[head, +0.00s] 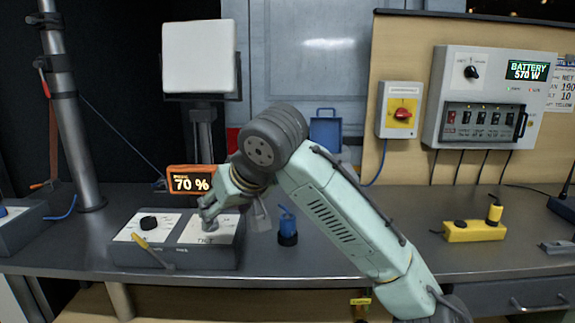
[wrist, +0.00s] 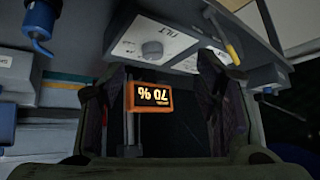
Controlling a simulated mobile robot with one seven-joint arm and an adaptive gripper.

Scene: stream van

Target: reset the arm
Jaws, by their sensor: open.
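My mint-green arm (head: 335,205) reaches up from the lower right, bends at a dark ribbed joint and comes down to the left over the bench. My gripper (head: 222,205) hangs over the right part of a grey control box. In the wrist view my gripper (wrist: 166,68) is open, its two dark fingers apart with nothing between them. The box's "TILT" panel with a grey knob (wrist: 152,48) shows just beyond the fingers. I cannot tell from the head view whether the gripper touches the knob.
The control box (head: 170,257) has a black knob (head: 148,222) and a yellow lever (head: 140,241). Behind stands an orange "70 %" display (head: 190,179).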

